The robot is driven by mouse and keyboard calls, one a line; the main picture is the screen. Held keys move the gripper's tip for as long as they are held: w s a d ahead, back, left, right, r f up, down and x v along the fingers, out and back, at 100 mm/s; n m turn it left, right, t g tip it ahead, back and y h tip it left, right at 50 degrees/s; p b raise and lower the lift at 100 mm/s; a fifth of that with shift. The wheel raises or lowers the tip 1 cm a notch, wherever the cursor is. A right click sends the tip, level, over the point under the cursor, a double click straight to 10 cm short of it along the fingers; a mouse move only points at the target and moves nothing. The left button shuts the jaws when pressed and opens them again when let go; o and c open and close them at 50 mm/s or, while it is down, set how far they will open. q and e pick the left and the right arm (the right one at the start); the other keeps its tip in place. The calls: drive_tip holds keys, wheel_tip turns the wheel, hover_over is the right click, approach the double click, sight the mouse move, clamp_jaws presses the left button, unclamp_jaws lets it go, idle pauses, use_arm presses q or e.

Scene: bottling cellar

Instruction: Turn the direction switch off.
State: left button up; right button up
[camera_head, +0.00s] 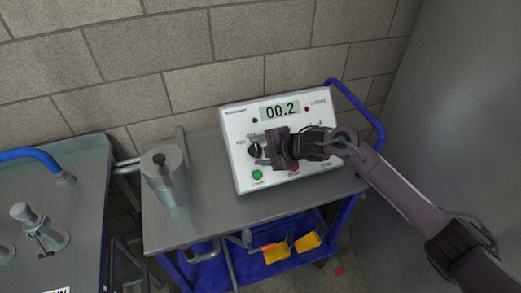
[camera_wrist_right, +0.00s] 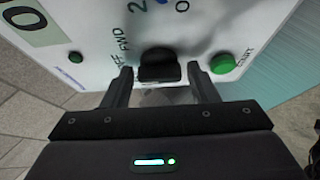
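The direction switch is a black knob (camera_head: 254,150) on the left part of a white control panel (camera_head: 240,118), beside lettering that includes FWD. In the right wrist view the knob (camera_wrist_right: 159,66) sits in front of my fingers, roughly centred between them. My right gripper (camera_head: 265,147) is open, with one finger on each side of the knob. Gaps show between the fingers and the knob, and I see no contact. The right gripper and arm hide the middle of the panel. My left gripper is not in view.
A green START button (camera_wrist_right: 223,63) lies close to one finger; a red button (camera_head: 294,168) is partly hidden below my gripper. The display (camera_head: 281,110) reads 00.2. A metal cylinder (camera_head: 165,177) stands left on the steel cart top (camera_head: 215,220). A grey wall rises at right.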

drive_tip(key=shift+o, duration=0.8)
drive_tip(key=b+v, duration=0.1)
drive_tip(key=v, duration=0.6)
drive_tip(key=shift+s+d+r, duration=0.2)
drive_tip(key=shift+d, duration=0.1)
